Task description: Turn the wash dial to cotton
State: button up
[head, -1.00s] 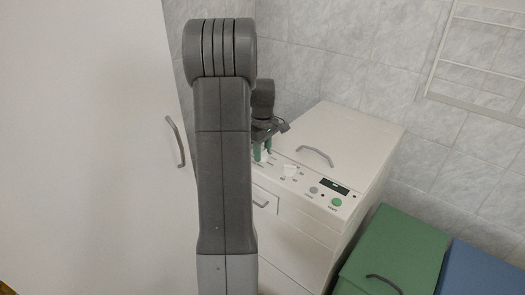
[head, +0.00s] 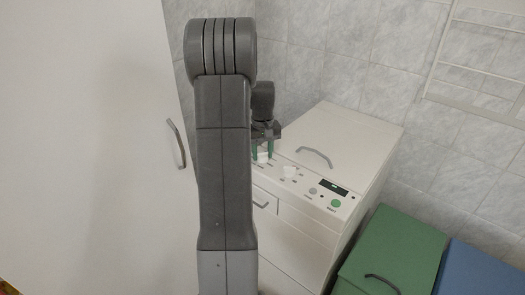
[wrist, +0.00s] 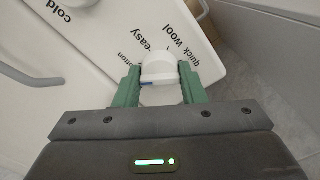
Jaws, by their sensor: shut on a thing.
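The white wash dial (wrist: 159,68) stands on the washing machine's control panel (wrist: 95,60). My gripper (wrist: 159,80) has its two green fingers closed on the dial, one on each side. A small blue mark shows low on the dial's left side; the exact setting it points to is unclear. Labels around the dial read "easy", "quick", "wool" and a partly covered "...tton" next to the left finger. In the head view, my gripper (head: 263,150) reaches down on the dial (head: 263,158) from above, partly behind my arm.
A second white dial (head: 290,172), a dark display (head: 334,187) and a green button (head: 336,204) lie to the right on the panel. The machine's lid (head: 340,140) is shut. A green box (head: 395,250) and a blue box (head: 485,270) stand at right.

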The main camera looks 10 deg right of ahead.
jog(key=shift+m, duration=1.5)
jog(key=o, duration=1)
notch_tip(320, 180, up, 14)
jog(key=shift+f, duration=0.1)
notch_tip(320, 180, down, 14)
jog(key=shift+r, duration=0.1)
